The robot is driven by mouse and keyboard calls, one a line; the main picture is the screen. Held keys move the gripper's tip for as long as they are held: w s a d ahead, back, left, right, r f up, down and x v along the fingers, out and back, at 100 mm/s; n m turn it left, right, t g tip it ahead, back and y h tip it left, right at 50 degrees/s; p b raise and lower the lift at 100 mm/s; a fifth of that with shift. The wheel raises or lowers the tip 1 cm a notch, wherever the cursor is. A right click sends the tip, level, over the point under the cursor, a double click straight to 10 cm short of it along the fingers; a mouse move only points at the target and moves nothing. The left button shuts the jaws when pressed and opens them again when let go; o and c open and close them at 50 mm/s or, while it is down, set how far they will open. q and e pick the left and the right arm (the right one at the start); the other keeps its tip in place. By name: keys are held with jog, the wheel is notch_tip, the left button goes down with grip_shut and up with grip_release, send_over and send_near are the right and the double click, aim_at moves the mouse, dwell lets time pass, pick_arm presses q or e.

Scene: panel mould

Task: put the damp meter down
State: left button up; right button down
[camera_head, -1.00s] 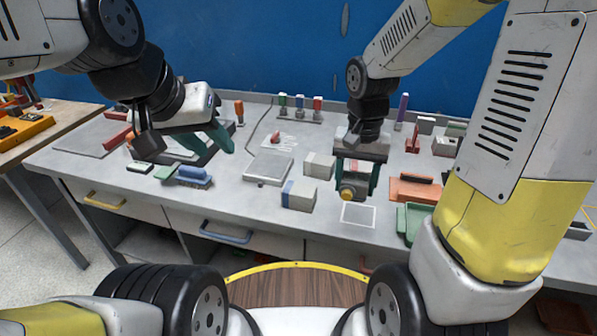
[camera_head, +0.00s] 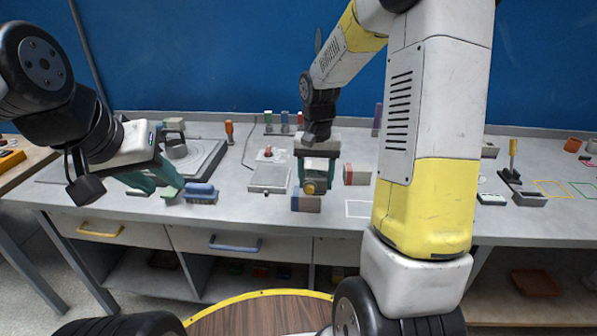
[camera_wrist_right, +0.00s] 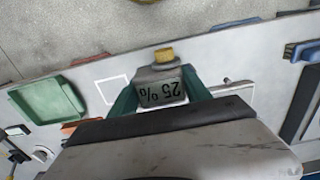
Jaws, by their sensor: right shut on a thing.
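The damp meter (camera_wrist_right: 160,88) is a grey box with a "25 %" display and a yellow knob, clearest in the right wrist view. My right gripper (camera_head: 315,172) is shut on it, with a green finger on each side. In the head view the meter's yellow end (camera_head: 310,187) faces me, just above or in front of a grey block (camera_head: 306,203); I cannot tell the gap beneath it. A white-outlined rectangle (camera_head: 358,208) on the bench is bare, right of the meter. My left gripper (camera_head: 152,178) hangs at the bench's left part, fingers apart and empty.
A block with a red end (camera_head: 357,175) stands right of the meter. A grey plate (camera_head: 269,178) lies to its left, and a blue brush (camera_head: 201,193) further left. A green tray (camera_wrist_right: 52,102) shows in the right wrist view. My right forearm hides part of the bench.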

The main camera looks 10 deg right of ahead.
jog(key=w, duration=0.5)
jog(key=shift+w+a+f, duration=0.15)
jog(key=shift+f, duration=1.8)
jog(key=shift+f, duration=0.15)
jog(key=shift+c, duration=2.4)
grip_release()
